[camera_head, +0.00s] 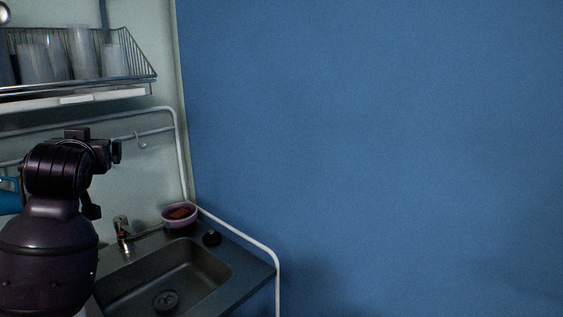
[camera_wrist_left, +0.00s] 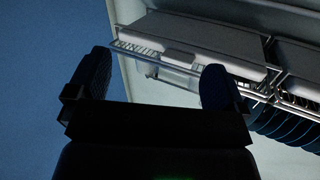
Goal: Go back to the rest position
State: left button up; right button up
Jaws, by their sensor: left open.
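My left arm comes in from the left in the head view, in front of the pale wall and left of the sink. My left gripper (camera_head: 118,152) is raised above the counter and below the wire shelf. In the left wrist view my left gripper (camera_wrist_left: 155,88) shows two dark fingers spread wide apart with nothing between them. It is open and empty. The underside of the shelf (camera_wrist_left: 190,35) lies beyond the fingers. My right gripper is in neither view.
A wire shelf (camera_head: 138,55) with several clear cups hangs at upper left. A rail (camera_head: 160,110) with a hook runs below it. A sink (camera_head: 175,275) with a faucet (camera_head: 122,230) and a reddish bowl (camera_head: 179,213) is below. A blue wall (camera_head: 380,150) fills the right.

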pick_arm(q)
jog(key=s+d+f+m+g+h, duration=0.15)
jog(key=s+f, duration=0.25)
jog(key=f, duration=0.5)
jog(key=s+d+f+g+h, duration=0.15)
jog(key=s+f, duration=0.35)
jog(key=f, duration=0.5)
jog(key=s+d+f+m+g, duration=0.1)
jog(key=s+f+g, duration=0.25)
jog(key=f, duration=0.55)
jog(key=s+d+f+g+h, duration=0.1)
jog(key=s+d+f+g, duration=0.1)
jog(key=s+f, duration=0.45)
jog(key=s+d+f+g+h, duration=0.1)
jog(key=s+d+f, duration=0.15)
jog(key=s, duration=0.65)
jog(key=s+d+f+g+h, duration=0.1)
jog(key=s+f+g, duration=0.1)
jog(key=s+f, duration=0.45)
jog(key=w+f+m+t, duration=0.1)
jog(key=w+f+t, duration=0.5)
jog(key=f+t, duration=0.2)
jog(key=shift+f+h, duration=0.3)
jog(key=shift+f, duration=0.15)
